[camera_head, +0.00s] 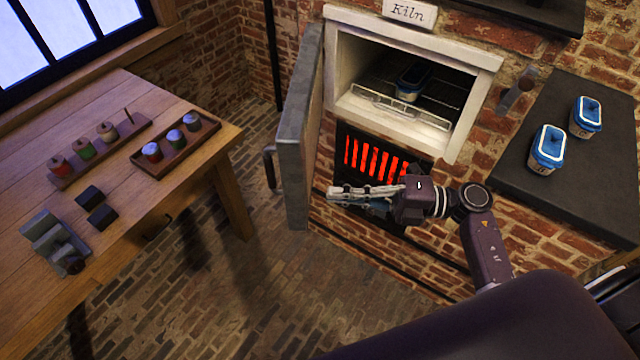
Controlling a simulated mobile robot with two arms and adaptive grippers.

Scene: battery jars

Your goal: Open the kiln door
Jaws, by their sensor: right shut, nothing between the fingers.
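The kiln (467,148) is set in the brick wall under a small sign reading "Kiln". Its grey door (297,140) stands wide open, swung out to the left on the opening's left side. The door's dark handle (269,167) shows at its left face. Inside the kiln, a blue-lidded jar (409,84) stands on a dark rack behind a light wire frame. My right gripper (335,194) is shut and empty, in front of the glowing red grate below the opening. It points left towards the door's lower part, apart from the handle. My left gripper is not in view.
A dark slab (510,175) at the right holds two blue-lidded jars (548,150). A wooden table (120,265) at the left carries two trays of small jars, dark blocks and a grey stand. Brick floor lies clear between table and kiln.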

